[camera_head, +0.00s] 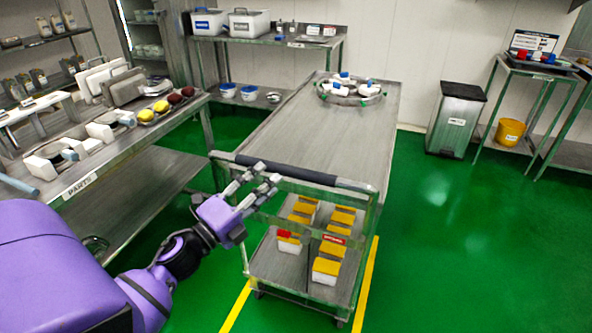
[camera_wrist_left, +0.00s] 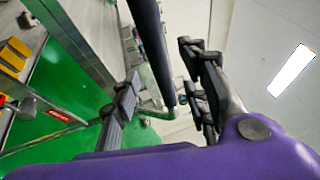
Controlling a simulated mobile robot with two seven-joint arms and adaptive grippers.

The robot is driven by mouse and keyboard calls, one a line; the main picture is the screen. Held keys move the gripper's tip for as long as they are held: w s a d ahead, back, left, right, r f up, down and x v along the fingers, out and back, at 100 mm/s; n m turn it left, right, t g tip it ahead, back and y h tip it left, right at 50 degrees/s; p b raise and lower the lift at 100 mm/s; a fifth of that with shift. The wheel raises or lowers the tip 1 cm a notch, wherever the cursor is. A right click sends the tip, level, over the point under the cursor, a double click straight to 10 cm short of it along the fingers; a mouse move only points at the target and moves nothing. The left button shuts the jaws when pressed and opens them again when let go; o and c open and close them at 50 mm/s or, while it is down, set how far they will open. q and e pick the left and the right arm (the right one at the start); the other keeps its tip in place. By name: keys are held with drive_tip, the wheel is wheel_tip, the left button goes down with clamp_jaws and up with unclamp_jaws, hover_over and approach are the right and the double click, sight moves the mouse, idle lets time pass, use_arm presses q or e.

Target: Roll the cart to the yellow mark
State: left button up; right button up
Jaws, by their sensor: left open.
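The cart (camera_head: 246,250) has a green-edged metal frame and a dark handle bar (camera_head: 325,178) along its near end. White boxes with yellow-orange tops (camera_head: 326,268) stand low inside it. Yellow floor lines (camera_head: 366,285) show on both sides of its near end. My left gripper (camera_head: 268,174) is open at the left part of the handle bar. In the left wrist view the dark bar (camera_wrist_left: 150,40) passes between the two spread fingers of the left gripper (camera_wrist_left: 162,90), with gaps visible. Whether a finger touches it I cannot tell. My right gripper is not in view.
A long steel surface (camera_head: 300,125) with a round tray (camera_head: 326,95) extends beyond the handle. A parts bench (camera_head: 150,140) stands at left. A bin (camera_head: 458,115) and a side table (camera_head: 530,72) stand back right. The green floor (camera_head: 470,240) at right is clear.

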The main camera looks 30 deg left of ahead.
sight(284, 171)
use_arm(q)
drive_tip(key=p+x, duration=0.1)
drive_tip(key=x, duration=0.5)
drive_tip(key=shift+w+f, duration=0.1)
drive_tip(key=shift+w, duration=0.2)
clamp_jaws()
